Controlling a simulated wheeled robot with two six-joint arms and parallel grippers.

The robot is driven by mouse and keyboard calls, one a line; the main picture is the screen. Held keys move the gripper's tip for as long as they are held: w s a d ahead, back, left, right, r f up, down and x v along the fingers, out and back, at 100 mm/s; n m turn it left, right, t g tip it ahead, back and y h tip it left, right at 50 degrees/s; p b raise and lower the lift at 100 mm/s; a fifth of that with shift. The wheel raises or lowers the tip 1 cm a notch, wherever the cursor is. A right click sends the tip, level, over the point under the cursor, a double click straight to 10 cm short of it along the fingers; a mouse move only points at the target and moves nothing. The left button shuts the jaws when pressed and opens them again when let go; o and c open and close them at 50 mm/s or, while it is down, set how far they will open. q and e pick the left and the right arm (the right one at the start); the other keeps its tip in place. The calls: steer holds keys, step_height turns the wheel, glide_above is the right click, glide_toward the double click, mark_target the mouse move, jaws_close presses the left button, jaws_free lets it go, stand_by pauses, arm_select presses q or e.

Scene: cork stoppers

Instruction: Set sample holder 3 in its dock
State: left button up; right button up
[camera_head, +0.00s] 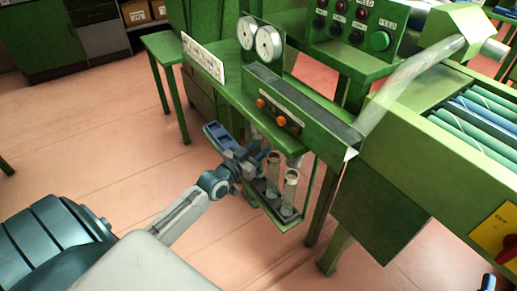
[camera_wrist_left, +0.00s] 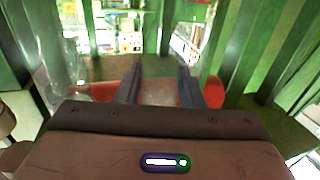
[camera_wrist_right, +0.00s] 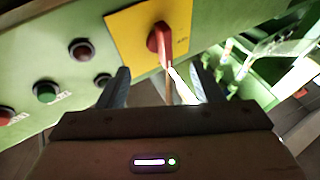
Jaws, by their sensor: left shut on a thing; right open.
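My left gripper (camera_head: 256,160) is at the left end of a small green rack (camera_head: 268,207) under the bench. I take this to be part of a sample holder; no number is readable. Two clear upright tubes (camera_head: 273,172) (camera_head: 290,189) stand in the rack, just right of the gripper. The gripper hides the rack's left end, so I cannot tell whether the held piece touches it. My right gripper (camera_wrist_right: 160,85) is open and empty.
The green bench (camera_head: 235,100) above the rack carries two round gauges (camera_head: 268,42) and orange knobs (camera_head: 280,121). A yellow plate with a red switch (camera_wrist_right: 158,42) lies ahead of the right gripper. The floor (camera_head: 95,130) at left is clear.

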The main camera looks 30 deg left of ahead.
arm_select(q)
steer(key=shift+f+b, duration=0.3)
steer(key=shift+f, duration=0.35)
arm_select(e)
step_height(320, 180, up, 6)
steer(key=s+n+t+y, duration=0.1)
steer(key=s+t, duration=0.1)
steer(key=t, duration=0.2)
arm_select(q)
steer(key=shift+f+b, duration=1.35)
steer(key=shift+b, duration=0.3)
arm_select(e)
steer(key=shift+f, duration=1.4)
arm_select(q)
steer(key=o, duration=1.1)
arm_select(e)
steer(key=shift+r, duration=0.1)
arm_select(q)
steer(key=s+p, duration=0.2)
steer(key=s, duration=0.1)
steer(key=s+a+p, duration=0.1)
steer(key=s+p, duration=0.1)
steer(key=s, duration=0.2)
steer(key=s+p, duration=0.3)
steer(key=shift+s+a, duration=0.2)
steer(key=shift+s, duration=0.2)
arm_select(e)
step_height(320, 180, up, 7)
